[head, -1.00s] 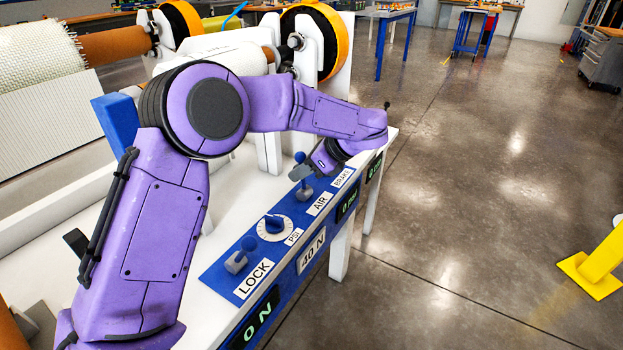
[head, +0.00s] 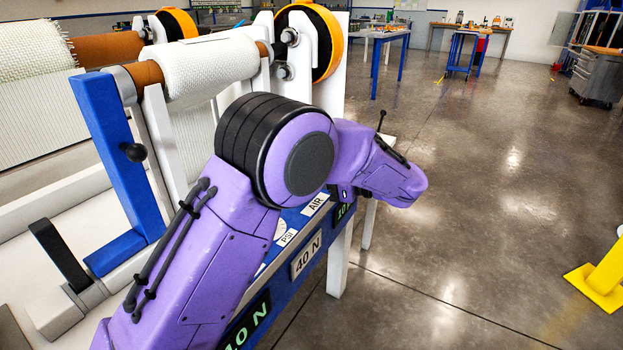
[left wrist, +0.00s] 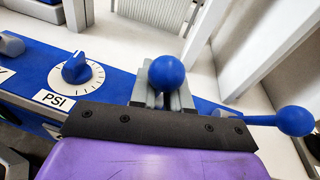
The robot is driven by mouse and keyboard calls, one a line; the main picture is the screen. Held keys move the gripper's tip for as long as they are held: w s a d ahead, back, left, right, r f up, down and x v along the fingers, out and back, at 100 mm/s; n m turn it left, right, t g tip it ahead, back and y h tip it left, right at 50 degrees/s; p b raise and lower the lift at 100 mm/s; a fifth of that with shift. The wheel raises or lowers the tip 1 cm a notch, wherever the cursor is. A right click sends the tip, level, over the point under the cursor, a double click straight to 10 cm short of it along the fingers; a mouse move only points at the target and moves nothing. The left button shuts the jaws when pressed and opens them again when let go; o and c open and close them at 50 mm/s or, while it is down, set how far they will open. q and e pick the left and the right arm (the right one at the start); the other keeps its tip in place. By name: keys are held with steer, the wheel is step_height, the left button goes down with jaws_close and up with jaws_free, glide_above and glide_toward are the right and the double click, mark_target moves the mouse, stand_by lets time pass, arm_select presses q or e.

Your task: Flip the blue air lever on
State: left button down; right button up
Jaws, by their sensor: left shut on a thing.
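The blue air lever's ball knob (left wrist: 167,73) shows in the left wrist view, between and just above my grey fingers. My left gripper (left wrist: 162,101) is shut on this lever, and the fingers hide most of its stem. In the head view my purple left arm covers the lever, and the gripper is mostly hidden behind its wrist. The AIR label (head: 315,205) shows beside the arm. My right gripper is in neither view.
A PSI dial (left wrist: 77,69) with a blue knob sits left of the lever. A second blue ball lever (left wrist: 294,121) extends to the right. A 40 N plate (head: 306,256) and green displays line the panel's front. A blue post (head: 108,150) stands left.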

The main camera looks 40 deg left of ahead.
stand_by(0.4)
arm_select(q)
steer(key=c, duration=1.2)
jaws_free()
steer(key=shift+d, duration=0.1)
steer(key=shift+o, duration=0.2)
steer(key=shift+w, duration=0.1)
steer(key=v, duration=1)
steer(key=shift+d+p, duration=0.3)
steer(key=shift+p, duration=0.05)
steer(key=shift+a+f, duration=0.1)
steer(key=x, duration=1)
steer(key=shift+a+b, duration=0.25)
steer(key=shift+b, duration=0.15)
